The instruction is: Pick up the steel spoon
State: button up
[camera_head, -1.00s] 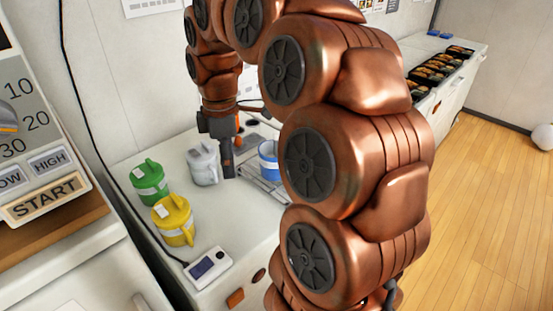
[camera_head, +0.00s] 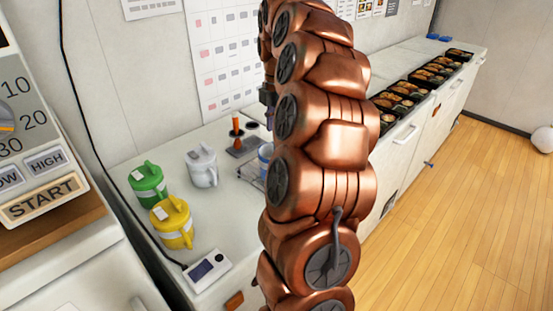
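I cannot make out the steel spoon in this view; my arm hides part of the worktop. My gripper (camera_head: 269,117) shows only as a dark sliver at the left edge of my arm, above the back of the worktop. Its fingers are mostly hidden, so I cannot tell whether they are open or hold anything. A metal rack or tray (camera_head: 247,172) lies on the worktop, partly behind my arm. A blue and white container (camera_head: 264,160) beside it is mostly covered by my arm.
Green (camera_head: 149,183), yellow (camera_head: 172,224) and white (camera_head: 202,166) jugs stand on the worktop (camera_head: 222,212). A dark holder (camera_head: 242,146) with an orange-handled item stands behind. A display device (camera_head: 207,270) lies in front. Bento trays (camera_head: 432,75) line the right counter.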

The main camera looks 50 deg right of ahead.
jog(key=shift+s+a+f+p, duration=0.15)
jog(key=shift+f+p, duration=0.1)
jog(key=shift+f, duration=0.4)
jog(key=shift+a+f+p, duration=0.1)
jog(key=shift+f+p, duration=0.15)
jog(key=shift+f, duration=0.35)
jog(key=shift+f+p, duration=0.4)
jog(key=shift+f, duration=1.25)
grip_shut()
